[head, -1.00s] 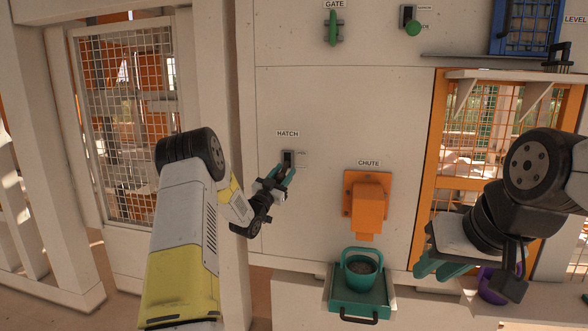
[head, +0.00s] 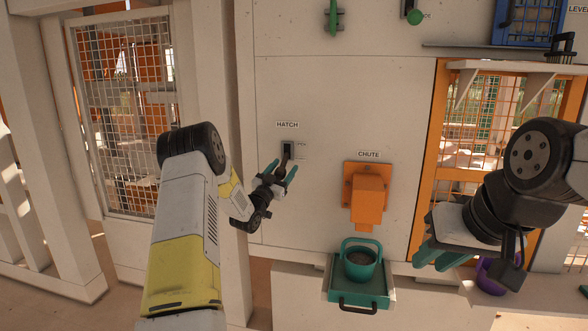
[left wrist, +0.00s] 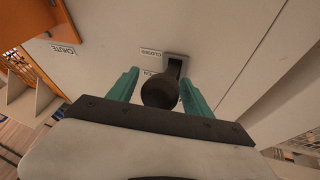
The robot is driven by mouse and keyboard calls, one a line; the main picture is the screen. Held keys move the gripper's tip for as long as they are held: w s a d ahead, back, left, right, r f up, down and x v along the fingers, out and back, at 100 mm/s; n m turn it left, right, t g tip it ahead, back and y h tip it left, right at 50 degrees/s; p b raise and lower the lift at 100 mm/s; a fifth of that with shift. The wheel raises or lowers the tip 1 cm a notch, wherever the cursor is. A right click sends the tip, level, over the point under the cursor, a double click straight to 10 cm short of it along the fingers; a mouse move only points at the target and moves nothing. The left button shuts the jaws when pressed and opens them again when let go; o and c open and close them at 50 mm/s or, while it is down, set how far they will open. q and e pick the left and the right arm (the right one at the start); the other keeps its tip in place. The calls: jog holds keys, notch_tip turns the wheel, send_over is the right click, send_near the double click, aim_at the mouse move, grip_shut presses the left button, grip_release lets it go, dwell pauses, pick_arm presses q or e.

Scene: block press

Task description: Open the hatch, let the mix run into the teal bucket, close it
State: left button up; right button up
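The hatch lever (head: 286,158) is a dark handle on a small plate under the HATCH label, and it points down and outward. My left gripper (head: 282,170) is at the lever with its fingers spread. In the left wrist view the round dark knob (left wrist: 160,93) sits between the two teal fingers, with gaps at its sides. The teal bucket (head: 377,268) stands upright on a teal tray (head: 340,292) below the orange chute (head: 368,203), with grey mix inside. My right gripper (head: 438,252) is at the right, away from the hatch; its finger gap is unclear.
A purple bucket (head: 488,278) is partly hidden behind my right gripper. An orange-framed mesh window (head: 428,190) with a shelf (head: 520,72) is at the right. A mesh door (head: 125,120) is at the left. The wall between hatch and chute is clear.

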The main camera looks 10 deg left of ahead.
aim_at(277, 175)
pick_arm(q)
jog(key=v, duration=0.7)
jog(key=shift+s+a+f, duration=0.15)
jog(key=shift+s+f, duration=0.05)
jog(key=shift+s, duration=0.1)
jog(key=shift+r, duration=0.1)
jog(key=shift+w+r, duration=0.1)
jog(key=shift+r, duration=0.25)
jog(key=r, duration=0.1)
jog(key=d+r+g+y, duration=0.1)
jog(key=r, duration=0.1)
jog(key=shift+w+d+r+g, duration=0.15)
jog(key=shift+r+g, duration=0.1)
jog(key=shift+g, duration=0.05)
jog(key=s+d+r+n+g+y, duration=0.3)
jog(key=s+r+g, duration=0.35)
jog(key=s, duration=0.55)
jog(key=s+d+f+g, duration=0.1)
jog(key=s+g, duration=0.1)
jog(key=s, duration=0.8)
jog(key=s+d+f+n+g, duration=0.1)
jog(key=s+d+g, duration=0.1)
jog(key=s, duration=0.9)
jog(key=s+d+f+n+g, duration=0.1)
jog(key=s+d+g, duration=0.1)
jog(key=s, duration=0.8)
jog(key=shift+s+f+g, duration=0.35)
jog(key=shift+f+g, duration=0.05)
jog(key=shift+g, duration=0.05)
